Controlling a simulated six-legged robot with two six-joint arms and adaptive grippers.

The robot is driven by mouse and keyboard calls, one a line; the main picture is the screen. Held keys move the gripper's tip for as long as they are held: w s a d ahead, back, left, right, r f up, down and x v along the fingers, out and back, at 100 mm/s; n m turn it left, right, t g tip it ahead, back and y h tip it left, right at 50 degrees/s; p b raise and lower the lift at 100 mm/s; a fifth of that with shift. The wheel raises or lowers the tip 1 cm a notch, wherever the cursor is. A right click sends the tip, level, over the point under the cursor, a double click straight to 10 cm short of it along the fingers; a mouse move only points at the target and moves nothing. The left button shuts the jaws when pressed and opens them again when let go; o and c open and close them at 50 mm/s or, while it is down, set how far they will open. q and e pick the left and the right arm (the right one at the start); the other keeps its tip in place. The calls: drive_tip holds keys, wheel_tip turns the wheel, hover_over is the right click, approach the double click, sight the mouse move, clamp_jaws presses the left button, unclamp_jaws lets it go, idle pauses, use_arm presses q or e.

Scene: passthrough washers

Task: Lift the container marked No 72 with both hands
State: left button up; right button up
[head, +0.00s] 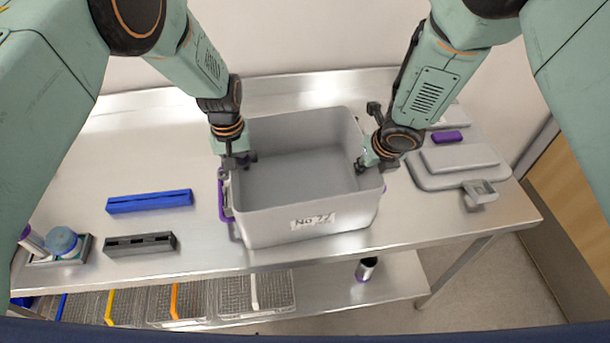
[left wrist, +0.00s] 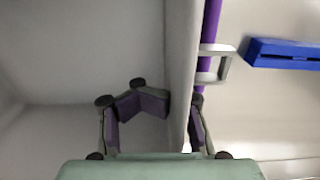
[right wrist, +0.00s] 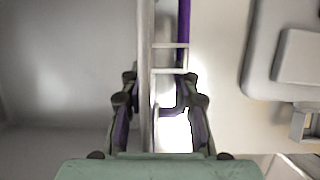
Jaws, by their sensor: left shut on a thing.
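A grey open container (head: 300,215) stands on the steel table. Its front label begins "No 7"; the last digit is hard to read. It looks empty. My left gripper (head: 238,161) is shut on the container's left wall, one finger inside and one outside; the wall also shows in the left wrist view (left wrist: 181,70). My right gripper (head: 372,163) is at the right wall, its fingers apart on both sides of the rim; the right wrist view shows the wall (right wrist: 147,70) between them, with a gap on the outer side.
A blue bar (head: 149,201) and a dark slotted block (head: 139,244) lie left of the container. A grey lid (head: 458,163) with a clasp and a purple block (head: 446,136) lie to the right. Wire baskets (head: 180,301) and a small canister (head: 366,269) are on the lower shelf.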

use_arm(q)
drive_tip(key=shift+w+a+f, duration=0.1)
drive_tip(key=shift+a, duration=0.05)
use_arm(e)
drive_tip(key=shift+a+f, duration=0.1)
drive_tip(key=shift+a, duration=0.1)
drive_tip(key=shift+c, duration=0.4)
use_arm(q)
drive_tip(key=shift+c, duration=0.5)
use_arm(e)
drive_tip(key=shift+w, duration=0.1)
drive_tip(key=shift+c, duration=0.8)
use_arm(q)
drive_tip(key=shift+w, duration=0.15)
clamp_jaws()
use_arm(e)
drive_tip(key=shift+w+d, duration=0.1)
clamp_jaws()
use_arm(q)
drive_tip(key=shift+a+f, duration=0.1)
drive_tip(key=shift+a, duration=0.05)
use_arm(e)
drive_tip(key=shift+d, duration=0.1)
drive_tip(key=shift+w, duration=0.1)
